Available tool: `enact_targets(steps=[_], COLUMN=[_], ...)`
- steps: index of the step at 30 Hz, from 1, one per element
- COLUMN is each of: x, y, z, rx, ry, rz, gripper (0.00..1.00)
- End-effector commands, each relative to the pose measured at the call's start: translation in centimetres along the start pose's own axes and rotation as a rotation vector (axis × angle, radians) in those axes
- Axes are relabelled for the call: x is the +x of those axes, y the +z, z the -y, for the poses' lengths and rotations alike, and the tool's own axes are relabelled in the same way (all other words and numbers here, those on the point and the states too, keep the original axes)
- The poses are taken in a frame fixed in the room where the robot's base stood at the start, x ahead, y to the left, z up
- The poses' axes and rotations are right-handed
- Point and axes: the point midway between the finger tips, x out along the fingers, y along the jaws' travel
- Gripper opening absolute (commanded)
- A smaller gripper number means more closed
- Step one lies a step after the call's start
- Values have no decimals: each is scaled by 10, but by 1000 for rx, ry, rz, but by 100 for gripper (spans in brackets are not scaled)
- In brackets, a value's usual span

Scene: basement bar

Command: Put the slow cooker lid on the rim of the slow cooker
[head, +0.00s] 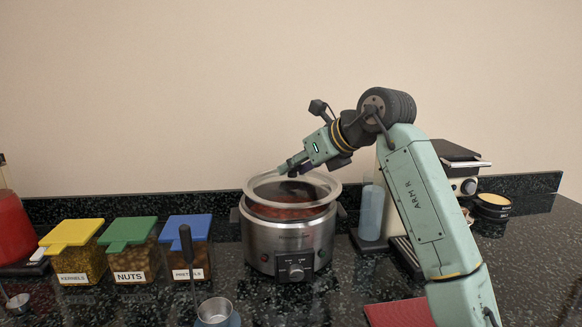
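The slow cooker (283,243) is a round metal pot with a front dial, standing on the dark counter with red contents inside. The slow cooker lid (256,184) is clear with a pale rim. It is over the cooker's mouth, slightly tilted, and red contents show below its front edge, so it looks raised above the rim. My gripper (286,169) reaches down from the upper right, and its fingertips meet the lid near its far side. The fingers look closed on the lid, though the exact grip point is small and partly hidden.
Left of the cooker stand lidded boxes: kernels (80,265), nuts (134,262) and pretzels (189,262). A metal cup (215,311) is in front of them. A pale blue bottle (371,212) and a coffee machine (460,165) stand right. A red cloth (398,313) lies at front.

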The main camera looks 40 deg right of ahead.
Motion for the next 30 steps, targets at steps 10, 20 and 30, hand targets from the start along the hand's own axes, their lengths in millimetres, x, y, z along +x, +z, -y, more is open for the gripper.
enact_targets(steps=[10,20,30], x=[28,42,45], y=[5,-16,-20], z=[11,11,11], rx=[1,0,1], ry=[1,0,1], rz=[1,2,0], gripper=[0,0,36])
